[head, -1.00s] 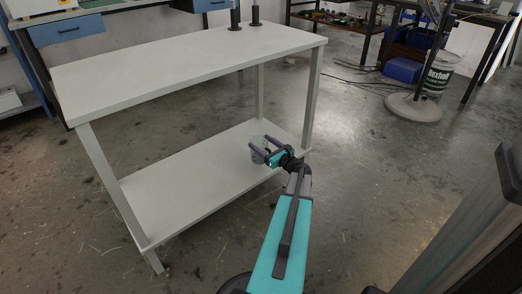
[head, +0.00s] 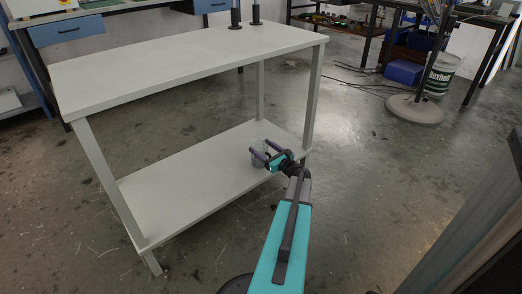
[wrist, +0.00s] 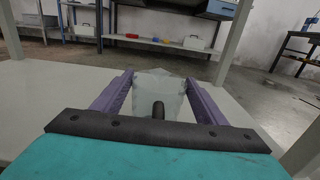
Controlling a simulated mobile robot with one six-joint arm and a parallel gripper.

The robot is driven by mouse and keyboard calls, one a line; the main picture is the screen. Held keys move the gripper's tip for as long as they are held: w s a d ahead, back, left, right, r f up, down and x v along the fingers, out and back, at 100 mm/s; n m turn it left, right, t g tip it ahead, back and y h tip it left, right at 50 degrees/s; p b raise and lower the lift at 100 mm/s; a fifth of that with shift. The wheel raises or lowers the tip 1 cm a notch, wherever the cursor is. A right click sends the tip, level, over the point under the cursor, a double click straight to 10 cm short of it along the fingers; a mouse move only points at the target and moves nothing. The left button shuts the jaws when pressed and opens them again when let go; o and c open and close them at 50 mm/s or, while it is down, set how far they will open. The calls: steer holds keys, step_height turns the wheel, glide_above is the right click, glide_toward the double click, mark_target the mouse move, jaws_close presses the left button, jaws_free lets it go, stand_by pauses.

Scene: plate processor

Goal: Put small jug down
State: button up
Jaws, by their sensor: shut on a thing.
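The small jug (wrist: 158,90) is pale and translucent, with a dark handle facing me, in the wrist view. It stands between the two purple fingers of my gripper (wrist: 158,88), which is shut on it. In the head view my gripper (head: 262,156) is at the right end of the white table's lower shelf (head: 190,190), and the jug (head: 257,161) shows only in small part behind the fingers. It looks upright. I cannot tell whether its base touches the shelf.
The white table's top (head: 190,62) lies above the shelf, with legs at its corners; one leg (head: 312,100) stands close to my gripper. The shelf is bare to the left. Two black cylinders (head: 236,17) stand on the top.

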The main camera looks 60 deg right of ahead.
steer(key=shift+f, duration=0.1)
steer(key=o, duration=1.6)
steer(key=shift+c, duration=0.2)
steer(key=p+v, duration=0.3)
steer(key=v, duration=0.9)
steer(key=shift+p, duration=0.4)
steer(key=shift+s, duration=0.1)
